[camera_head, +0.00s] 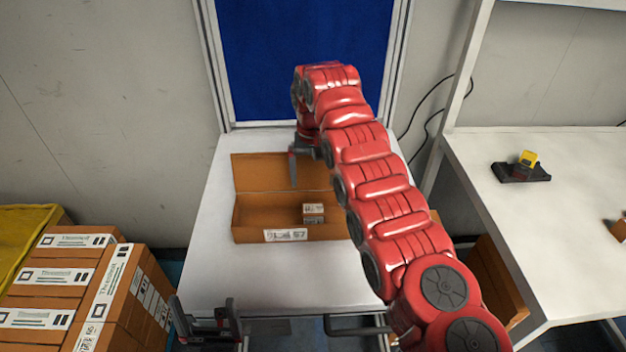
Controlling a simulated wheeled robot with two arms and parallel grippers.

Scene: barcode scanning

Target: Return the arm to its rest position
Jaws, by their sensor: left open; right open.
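My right arm (375,185) is red and reaches from the lower right up over the white table (215,270). A small labelled carton (313,209) lies in the right part of the box, apart from the gripper. My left gripper (205,312) is open and empty at the lower left, in front of the table's front edge.
Stacked labelled cartons (85,280) stand at the left beside a yellow container (22,235). A blue panel (300,50) is behind the table. On the right, a white table (560,240) holds a black and yellow device (522,168). The front left of the middle table is clear.

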